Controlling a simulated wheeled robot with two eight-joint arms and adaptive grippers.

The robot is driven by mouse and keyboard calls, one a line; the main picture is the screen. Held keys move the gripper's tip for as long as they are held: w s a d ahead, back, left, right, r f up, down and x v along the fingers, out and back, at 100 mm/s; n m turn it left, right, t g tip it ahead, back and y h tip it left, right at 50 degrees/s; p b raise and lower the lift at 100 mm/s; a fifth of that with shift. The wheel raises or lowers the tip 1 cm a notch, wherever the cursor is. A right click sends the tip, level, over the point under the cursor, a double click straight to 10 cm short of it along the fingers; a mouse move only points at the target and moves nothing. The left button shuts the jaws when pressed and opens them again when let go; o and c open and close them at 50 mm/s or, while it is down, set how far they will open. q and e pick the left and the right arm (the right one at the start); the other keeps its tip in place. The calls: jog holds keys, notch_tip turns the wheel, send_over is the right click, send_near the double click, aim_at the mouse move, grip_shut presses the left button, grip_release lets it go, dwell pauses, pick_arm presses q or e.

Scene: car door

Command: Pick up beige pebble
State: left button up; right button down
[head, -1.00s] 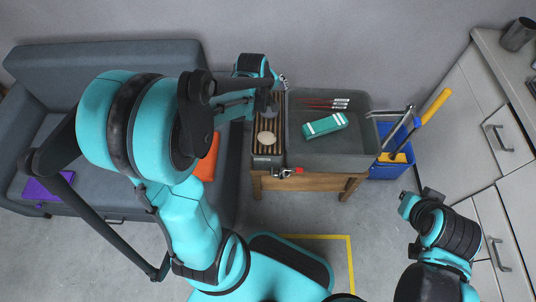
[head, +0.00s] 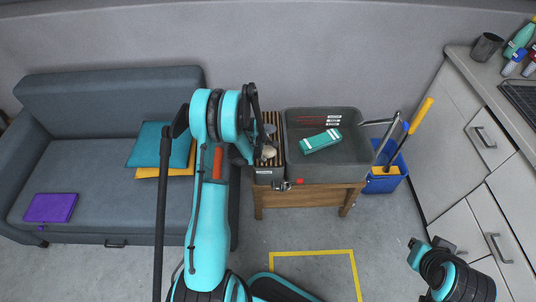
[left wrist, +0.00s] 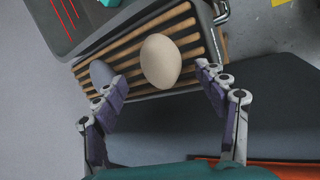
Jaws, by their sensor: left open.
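The beige pebble (head: 269,152) lies on the slatted wooden rack (head: 267,117) at the left side of the grey basin. In the left wrist view the smooth oval pebble (left wrist: 161,61) sits across the slats, between and slightly beyond my spread fingertips. My left gripper (left wrist: 162,74) is open and empty, with a gap on both sides of the pebble. In the head view my left arm partly hides the rack. A grey stone (left wrist: 102,73) lies on the slats near the left finger. My right gripper (head: 432,246) is at the lower right, away from the rack; its jaws are unclear.
The grey basin (head: 350,170) on a wooden stand holds a green-and-white box (head: 321,141) and several red thin items. A red-knobbed tap is at its front. A blue bucket (head: 383,184) stands right, a sofa (head: 95,100) left. Floor in front is open.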

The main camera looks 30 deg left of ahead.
aim_at(267, 150)
pick_arm(q)
jog(key=b+x, duration=0.2)
jog(key=x, duration=0.2)
jog(key=shift+d+f, duration=0.1)
jog(key=shift+f, duration=0.15)
jog(key=shift+r, duration=0.1)
jog(key=shift+c, duration=0.4)
jog(key=c, duration=1.5)
